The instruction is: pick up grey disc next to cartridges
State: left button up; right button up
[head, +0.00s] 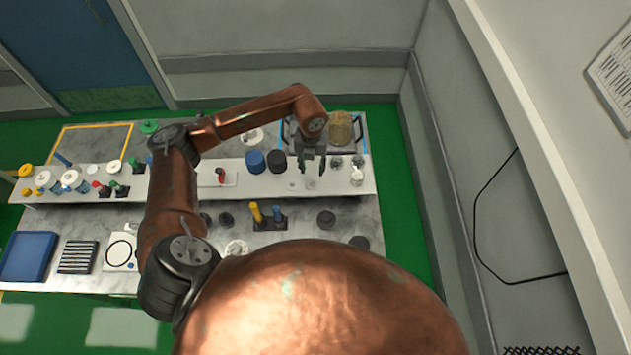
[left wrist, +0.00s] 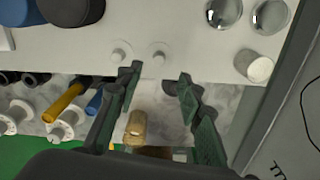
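My left gripper (head: 311,166) is open and empty above the raised shelf near its right end. In the left wrist view its two fingers (left wrist: 158,80) stand apart over the shelf's front edge. A dark grey disc (left wrist: 171,88) shows partly between the fingertips, on the lower counter, partly hidden by the right finger. In the head view, dark grey discs lie on the lower counter, one (head: 326,218) right of a holder with yellow and blue upright pieces (head: 266,213), another (head: 359,242) farther right. Which pieces are the cartridges I cannot tell. My right gripper is out of view.
The raised shelf (head: 240,195) holds a blue cylinder (head: 255,161), a black cylinder (head: 277,161), silver domes (left wrist: 270,16), a white cup (left wrist: 255,67) and small white knobs (left wrist: 121,55). A blue tray (head: 28,256) lies at left. A wall stands right of the counter.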

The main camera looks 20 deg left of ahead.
aim_at(312, 180)
pick_arm(q)
notch_tip(312, 180, down, 7)
jog(key=p, duration=0.3)
jog(key=shift+a+f, duration=0.1)
jog(key=shift+f, duration=0.25)
jog(key=shift+c, duration=0.3)
jog(key=c, duration=0.9)
jog(key=shift+o, duration=0.2)
jog(key=shift+r, duration=0.1)
